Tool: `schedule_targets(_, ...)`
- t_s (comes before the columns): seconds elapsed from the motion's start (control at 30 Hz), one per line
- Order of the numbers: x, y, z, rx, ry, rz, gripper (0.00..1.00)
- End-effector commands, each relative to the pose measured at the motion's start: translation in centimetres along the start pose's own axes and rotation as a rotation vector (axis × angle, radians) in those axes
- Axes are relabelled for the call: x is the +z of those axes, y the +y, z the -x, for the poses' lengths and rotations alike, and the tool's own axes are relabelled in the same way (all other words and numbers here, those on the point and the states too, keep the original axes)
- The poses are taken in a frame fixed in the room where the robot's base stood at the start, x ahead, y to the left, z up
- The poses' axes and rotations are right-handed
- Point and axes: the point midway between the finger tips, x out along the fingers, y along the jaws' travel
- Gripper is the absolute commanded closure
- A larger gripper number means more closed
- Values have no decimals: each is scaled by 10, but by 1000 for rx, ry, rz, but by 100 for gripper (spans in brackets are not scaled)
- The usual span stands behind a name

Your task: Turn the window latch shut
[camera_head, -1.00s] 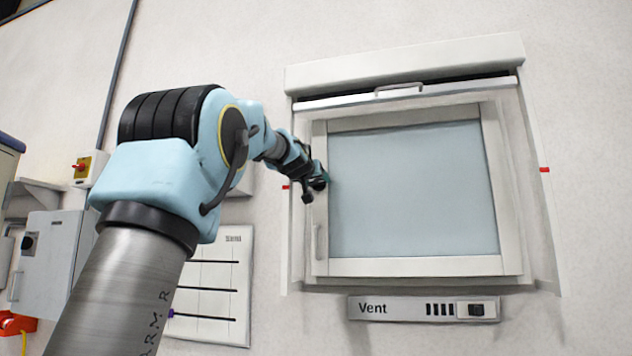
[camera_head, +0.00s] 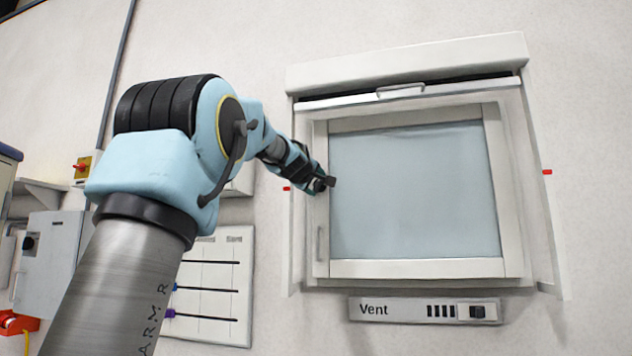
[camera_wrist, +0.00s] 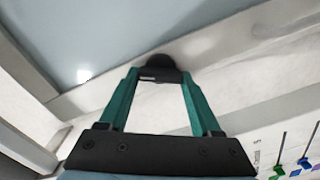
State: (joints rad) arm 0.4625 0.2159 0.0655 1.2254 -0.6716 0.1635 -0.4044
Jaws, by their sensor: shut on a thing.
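The window (camera_head: 415,268) is a pale frame around a blue-grey pane (camera_head: 415,190), and it looks closed in its surround. My gripper (camera_head: 325,183) is at the left side of this frame, in its upper half. The wrist view shows its two teal fingers (camera_wrist: 160,78) shut on a dark, rounded latch (camera_wrist: 163,62) at the frame's edge. In the head view a small dark part of the latch (camera_head: 332,181) shows beside the fingertips. The rest of the latch is hidden by the gripper, so its exact angle cannot be told.
A roller housing (camera_head: 405,62) and a pale bar with a handle (camera_head: 400,91) cross above the window. A pale upright handle (camera_head: 320,243) sits low on the left frame. The Vent panel (camera_head: 424,310) is below.

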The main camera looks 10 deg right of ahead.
Motion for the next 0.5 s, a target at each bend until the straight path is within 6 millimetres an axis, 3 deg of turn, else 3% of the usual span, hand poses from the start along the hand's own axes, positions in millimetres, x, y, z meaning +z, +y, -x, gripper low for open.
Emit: schedule_targets(0.5, 0, -2, 0, -1, 0, 405, 91)
